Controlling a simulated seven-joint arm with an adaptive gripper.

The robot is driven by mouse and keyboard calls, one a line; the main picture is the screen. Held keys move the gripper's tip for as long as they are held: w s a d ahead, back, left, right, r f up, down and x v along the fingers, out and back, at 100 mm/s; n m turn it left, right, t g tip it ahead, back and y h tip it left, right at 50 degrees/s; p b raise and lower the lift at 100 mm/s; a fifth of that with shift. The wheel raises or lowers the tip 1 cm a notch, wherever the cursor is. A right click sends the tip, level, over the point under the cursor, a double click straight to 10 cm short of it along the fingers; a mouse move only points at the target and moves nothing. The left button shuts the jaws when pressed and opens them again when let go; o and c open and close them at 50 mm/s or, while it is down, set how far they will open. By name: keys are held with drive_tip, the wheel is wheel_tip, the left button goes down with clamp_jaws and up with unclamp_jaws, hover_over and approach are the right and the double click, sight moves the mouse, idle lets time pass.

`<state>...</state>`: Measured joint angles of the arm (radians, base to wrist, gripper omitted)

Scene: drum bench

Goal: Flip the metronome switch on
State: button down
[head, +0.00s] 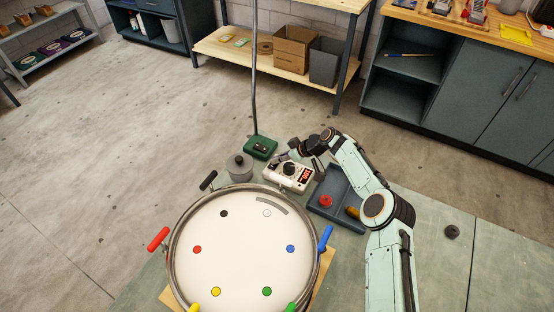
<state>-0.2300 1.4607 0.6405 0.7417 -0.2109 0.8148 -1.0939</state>
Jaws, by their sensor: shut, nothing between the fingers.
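The metronome, as I take it, is a cream box (284,183) with a black dial and a lit red display, on the green bench behind the drum. Its switch is too small to make out. My gripper (294,154) is at the box's far edge, seemingly just above or behind it. It is shut and holds nothing. I cannot tell whether it touches the box. My arm comes in from the right.
The drum (243,250) with coloured handles fills the near bench. A grey lidded pot (240,167) and a green-based pole stand (261,146) are left of the metronome. A dark tray (345,188) with a red knob (325,201) is at its right.

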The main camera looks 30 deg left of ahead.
sight(277, 166)
drive_tip(key=r, duration=0.4)
drive_tip(key=shift+s+r, duration=0.1)
drive_tip(key=shift+s, duration=0.15)
drive_tip(key=v, duration=0.9)
drive_tip(key=shift+s+d+r, duration=0.25)
drive_tip(key=shift+s+d, duration=0.1)
drive_tip(key=shift+s, duration=0.45)
